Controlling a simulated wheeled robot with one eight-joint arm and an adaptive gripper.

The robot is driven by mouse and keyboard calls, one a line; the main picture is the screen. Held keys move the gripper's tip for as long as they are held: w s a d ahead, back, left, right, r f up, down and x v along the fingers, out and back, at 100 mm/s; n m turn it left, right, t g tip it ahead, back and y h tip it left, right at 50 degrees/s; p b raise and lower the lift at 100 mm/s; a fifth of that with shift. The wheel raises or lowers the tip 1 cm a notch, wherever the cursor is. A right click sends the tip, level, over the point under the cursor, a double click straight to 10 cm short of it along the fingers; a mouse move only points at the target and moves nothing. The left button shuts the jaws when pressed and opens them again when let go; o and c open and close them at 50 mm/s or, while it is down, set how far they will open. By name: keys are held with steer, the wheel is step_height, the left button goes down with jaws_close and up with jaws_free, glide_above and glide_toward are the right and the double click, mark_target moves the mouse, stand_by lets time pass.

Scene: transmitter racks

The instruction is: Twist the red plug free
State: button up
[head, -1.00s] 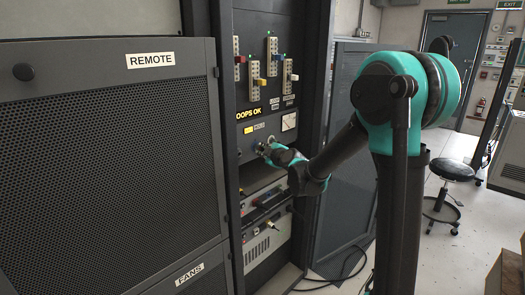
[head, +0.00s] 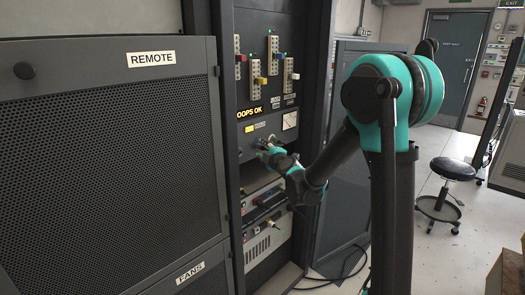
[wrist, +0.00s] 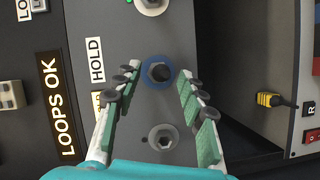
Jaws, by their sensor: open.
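My gripper (wrist: 158,105) is open, its two green-padded fingers reaching over a dark panel. Between the fingers, the wrist view shows a round dark connector with a blue ring (wrist: 158,72); the pads stand apart from it on both sides. A grey connector (wrist: 163,137) sits nearer the palm, and another pale connector (wrist: 150,5) is cut off at the top edge. I cannot make out a red plug among them. In the head view my gripper (head: 264,147) is at the panel below the LOOPS OK label, and it hides part of the connectors.
Left of the fingers is the LOOPS OK label (wrist: 56,103). A yellow plug (wrist: 270,99) and red switches (wrist: 311,135) are on a lower unit. Sliders with coloured knobs, one red (head: 240,59), are above. The REMOTE cabinet (head: 110,150) stands left; a stool (head: 452,169) is right.

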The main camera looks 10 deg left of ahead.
steer(key=v, duration=1.2)
steer(key=s+d+f+m+g+h, duration=0.4)
steer(key=s+d+f+m+g, duration=0.1)
steer(key=s+d+f+m, duration=0.5)
steer(key=s+d+f+m+g+h, duration=0.4)
steer(key=s+d+f+m, duration=0.6)
steer(key=s+d, duration=0.4)
steer(key=s+f+g, duration=0.1)
steer(key=s, duration=0.2)
steer(key=shift+m+g, duration=0.3)
